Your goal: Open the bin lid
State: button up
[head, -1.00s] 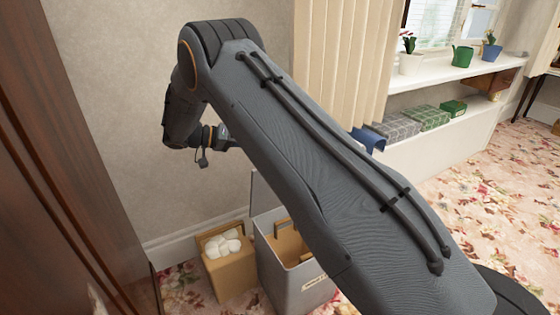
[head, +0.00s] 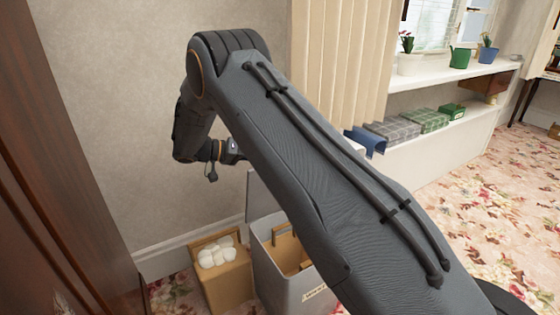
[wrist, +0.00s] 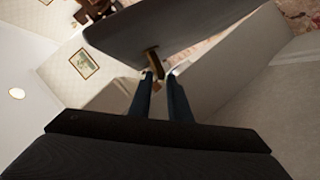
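The grey bin (head: 280,290) stands on the carpet by the wall. Its grey lid (head: 252,198) stands raised at the back left, so the inside shows, with tan pieces in it. In the wrist view the lid (wrist: 190,28) is a large grey panel with a short brown handle (wrist: 153,58). My gripper (wrist: 159,76) has its two fingers apart, with the handle's end at or just past the fingertips. I cannot tell whether they touch it. In the head view my arm hides part of the bin and the fingers are not clear.
A tan box (head: 228,280) of white round things stands left of the bin. A dark wooden cabinet (head: 70,160) is at the left. A low white shelf (head: 440,155) under the window holds boxes and pots. Open carpet lies at the right.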

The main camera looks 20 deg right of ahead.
jog(key=shift+x, duration=1.95)
grip_shut()
